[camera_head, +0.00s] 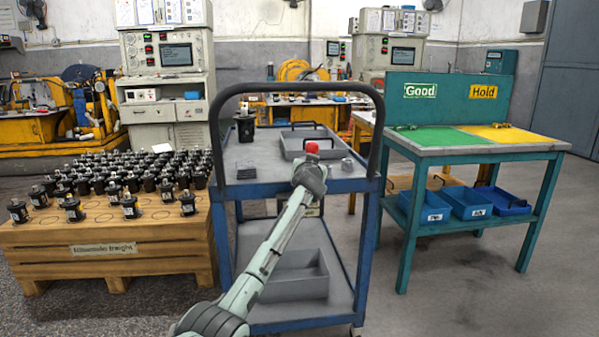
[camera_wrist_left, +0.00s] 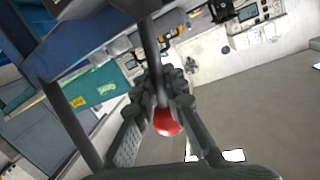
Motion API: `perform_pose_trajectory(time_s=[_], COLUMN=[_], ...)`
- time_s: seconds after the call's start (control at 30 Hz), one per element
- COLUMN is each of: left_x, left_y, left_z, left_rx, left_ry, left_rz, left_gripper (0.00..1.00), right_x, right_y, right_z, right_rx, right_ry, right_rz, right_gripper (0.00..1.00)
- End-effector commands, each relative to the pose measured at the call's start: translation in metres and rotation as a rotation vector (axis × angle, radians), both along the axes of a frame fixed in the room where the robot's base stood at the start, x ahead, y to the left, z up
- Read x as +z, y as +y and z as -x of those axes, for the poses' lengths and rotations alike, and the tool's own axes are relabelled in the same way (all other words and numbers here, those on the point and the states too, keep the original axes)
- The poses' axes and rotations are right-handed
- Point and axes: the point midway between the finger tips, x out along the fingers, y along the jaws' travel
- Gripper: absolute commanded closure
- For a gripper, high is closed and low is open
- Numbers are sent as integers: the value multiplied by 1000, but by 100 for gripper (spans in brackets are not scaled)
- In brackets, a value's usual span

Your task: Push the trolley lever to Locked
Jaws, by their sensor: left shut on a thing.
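The blue-framed trolley (camera_head: 268,187) with grey shelves stands in the middle of the head view. The lever's red knob (camera_head: 312,147) shows just above my left gripper (camera_head: 311,165), in front of the trolley's upper shelf. In the left wrist view, the red knob (camera_wrist_left: 167,122) sits between the dark fingers of my left gripper (camera_wrist_left: 160,90), which are shut on it. A dark rod runs up past the knob in that view. The lever's base and any Locked marking are hidden or too small to read. My right gripper is not in view.
A wooden pallet stand (camera_head: 110,235) with several black motors is left of the trolley. A green bench (camera_head: 480,150) stands right. The trolley's upper shelf carries a black motor (camera_head: 244,125) and a grey tray (camera_head: 290,148). Floor between trolley and bench is clear.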

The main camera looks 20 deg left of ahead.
Motion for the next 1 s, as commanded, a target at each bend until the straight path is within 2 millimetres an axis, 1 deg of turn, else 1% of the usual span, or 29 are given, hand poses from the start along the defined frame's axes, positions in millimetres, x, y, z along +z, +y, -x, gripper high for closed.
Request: perform_pose_trajectory(time_s=[0.1, 0.3, 0.6, 0.93, 0.97, 1.0], left_x=[0, -2, -2, -2, -2, -2], left_y=[-4, -9, -11, -12, -11, -11], left_z=[-8, -14, -17, -17, -17, -17], left_rx=[-2, -1, -1, -2, -2, -2], left_ry=[28, 71, 92, 92, 92, 92], left_rz=[-49, -122, -161, -163, -163, -163], left_gripper=[100, 100, 100, 100, 87, 82], right_x=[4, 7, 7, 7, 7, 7], right_y=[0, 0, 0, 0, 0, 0], right_z=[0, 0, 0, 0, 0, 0], right_rx=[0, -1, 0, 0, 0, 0], right_ry=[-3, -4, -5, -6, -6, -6], right_rz=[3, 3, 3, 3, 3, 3], right_gripper=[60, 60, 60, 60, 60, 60])
